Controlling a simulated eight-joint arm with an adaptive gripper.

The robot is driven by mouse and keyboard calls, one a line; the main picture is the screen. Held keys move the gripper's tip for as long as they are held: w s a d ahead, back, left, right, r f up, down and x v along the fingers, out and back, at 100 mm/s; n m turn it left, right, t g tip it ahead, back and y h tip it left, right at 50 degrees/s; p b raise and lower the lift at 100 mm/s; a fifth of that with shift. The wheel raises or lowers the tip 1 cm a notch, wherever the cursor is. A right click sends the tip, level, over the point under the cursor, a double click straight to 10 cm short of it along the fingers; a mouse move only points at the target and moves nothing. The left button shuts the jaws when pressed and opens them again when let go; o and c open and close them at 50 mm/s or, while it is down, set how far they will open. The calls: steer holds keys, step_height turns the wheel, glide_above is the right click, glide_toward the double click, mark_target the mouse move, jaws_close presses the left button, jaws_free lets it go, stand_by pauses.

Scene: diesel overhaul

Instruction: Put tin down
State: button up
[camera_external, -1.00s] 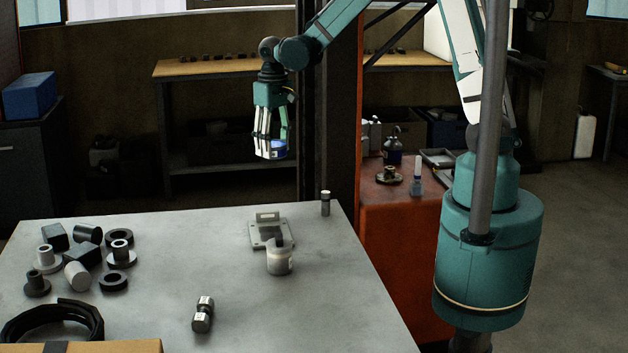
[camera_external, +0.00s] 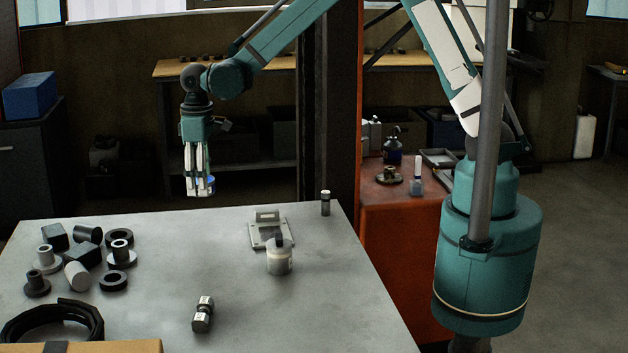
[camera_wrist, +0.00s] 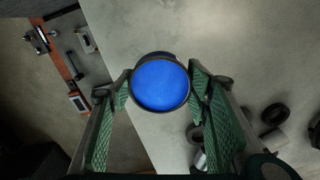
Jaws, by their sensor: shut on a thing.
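My gripper (camera_external: 199,190) is shut on a round tin with a blue top. The tin (camera_external: 211,184) is mostly hidden by the fingers in the external view. In the wrist view the tin's blue top (camera_wrist: 160,82) with its dark rim sits between the two green-padded fingers (camera_wrist: 160,92). The gripper points down and holds the tin in the air, near the back edge of the grey table (camera_external: 150,270) in the external view.
Dark and light metal parts (camera_external: 78,275) crowd the table's left side, with a black coiled hose (camera_external: 52,320) in front. A metal plate fixture (camera_external: 270,232), a jar (camera_external: 279,262), a small cylinder (camera_external: 325,203) and a dumbbell-shaped part (camera_external: 203,315) stand apart. The table's back left-middle is clear.

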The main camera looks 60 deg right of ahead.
steer(key=shift+n, duration=0.7)
steer(key=a, duration=0.5)
steer(key=shift+s+a+f, duration=0.15)
steer(key=shift+a+f, duration=0.1)
steer(key=shift+f, duration=0.15)
steer(key=shift+f, duration=0.15)
glide_above(194, 234)
steer(key=shift+f, duration=3)
steer(key=shift+f, duration=1.85)
steer(key=shift+f, duration=0.15)
